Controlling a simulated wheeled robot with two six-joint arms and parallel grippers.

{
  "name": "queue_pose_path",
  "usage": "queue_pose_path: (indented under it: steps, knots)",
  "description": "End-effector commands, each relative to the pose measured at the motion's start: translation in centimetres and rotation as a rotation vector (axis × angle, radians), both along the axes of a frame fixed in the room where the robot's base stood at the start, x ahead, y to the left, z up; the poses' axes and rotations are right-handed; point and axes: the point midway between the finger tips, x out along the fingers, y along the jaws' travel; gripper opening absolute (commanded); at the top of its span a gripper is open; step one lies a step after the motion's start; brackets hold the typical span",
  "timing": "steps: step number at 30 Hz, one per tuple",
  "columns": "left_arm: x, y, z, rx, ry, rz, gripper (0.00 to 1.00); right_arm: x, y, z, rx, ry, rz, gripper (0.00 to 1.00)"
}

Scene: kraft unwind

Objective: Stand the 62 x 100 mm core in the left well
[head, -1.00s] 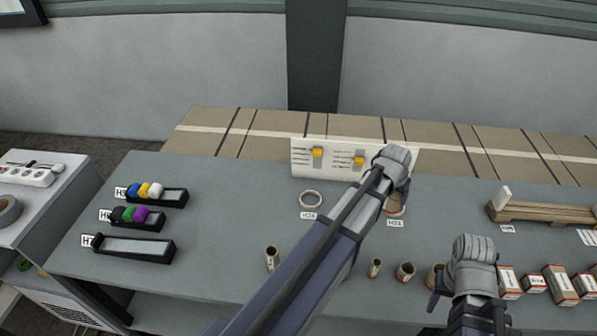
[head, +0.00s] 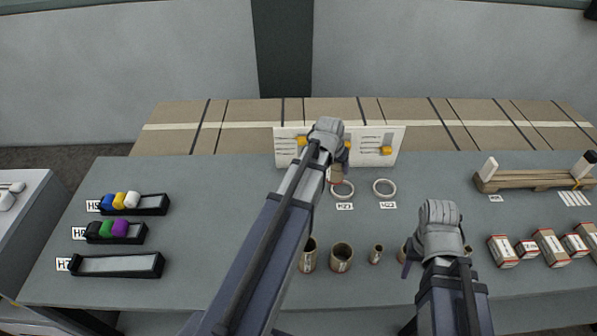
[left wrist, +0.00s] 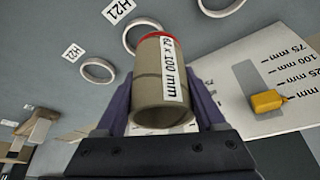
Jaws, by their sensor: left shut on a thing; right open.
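The 62 x 100 mm core (left wrist: 152,90), a brown tube with a white label and a red rim, is between the fingers of my left gripper (left wrist: 160,108). In the head view the core (head: 336,175) shows partly below my left gripper (head: 330,150), held above the bench near the middle ring well H21 (head: 342,190). The right ring well H22 (head: 384,188) is empty. The left well is hidden behind my left arm in the head view; a ring (left wrist: 220,5), cut off at the top edge of the left wrist view, appears to be it. My right gripper (head: 438,238) is open and empty.
A white gauge board (head: 400,136) with yellow sliders stands behind the wells. Several cores, one of them (head: 341,257), stand along the bench front.

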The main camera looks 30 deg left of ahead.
Motion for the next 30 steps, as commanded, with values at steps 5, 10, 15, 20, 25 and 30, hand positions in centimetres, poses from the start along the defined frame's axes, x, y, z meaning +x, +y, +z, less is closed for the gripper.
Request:
queue_pose_path:
  steps: [5,10,15,20,25,30]
  knots:
    - [-2.5,5.4,-1.6,0.000,0.000,0.068,0.16,0.0,0.0,-1.6,0.000,0.000,0.000,0.50]
    - [-4.2,8.6,-2.3,-0.001,0.000,0.109,0.16,0.0,0.0,-2.3,0.000,0.000,-0.001,0.50]
    - [-5.0,10.0,-2.5,-0.001,0.000,0.127,0.16,0.0,0.0,-2.5,0.000,0.000,-0.001,0.50]
    - [-5.1,10.2,-2.5,-0.001,-0.001,0.130,0.16,0.0,0.0,-2.5,0.000,0.000,-0.001,0.50]
    - [-5.1,10.2,-2.9,-0.001,-0.001,0.130,0.16,0.0,0.0,-2.9,0.000,0.000,-0.001,0.50]
    - [-5.0,10.1,-4.0,0.000,-0.001,0.129,0.16,0.0,0.0,-4.0,0.000,0.000,-0.001,0.50]
